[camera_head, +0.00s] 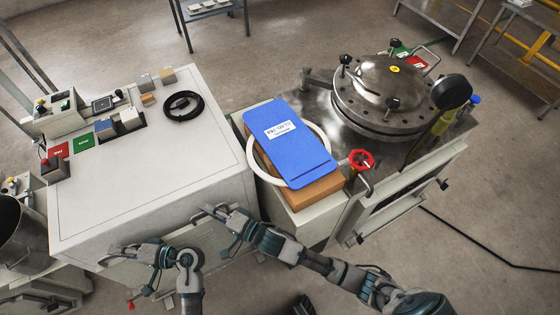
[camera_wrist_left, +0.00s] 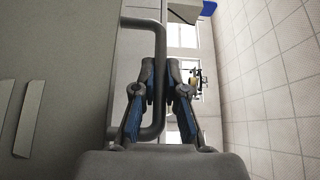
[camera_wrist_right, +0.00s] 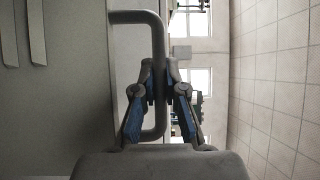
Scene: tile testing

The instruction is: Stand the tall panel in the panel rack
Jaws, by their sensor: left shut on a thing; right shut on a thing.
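My left gripper (camera_head: 108,258) is at the front of the white-topped cabinet (camera_head: 85,222), on the left. In the left wrist view it is shut on a grey U-shaped handle (camera_wrist_left: 158,35). My right gripper (camera_head: 203,213) is at the same front, further right. In the right wrist view it is shut on a second grey U-shaped handle (camera_wrist_right: 158,40). I cannot make out a panel rack. A flat blue board with a white label (camera_head: 303,155) lies tilted on a brown box (camera_head: 318,190); I cannot tell if it is the tall panel.
A white ring (camera_head: 256,160) lies under the blue board. A round steel vessel (camera_head: 390,85) with a red handwheel (camera_head: 361,160) stands to the right.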

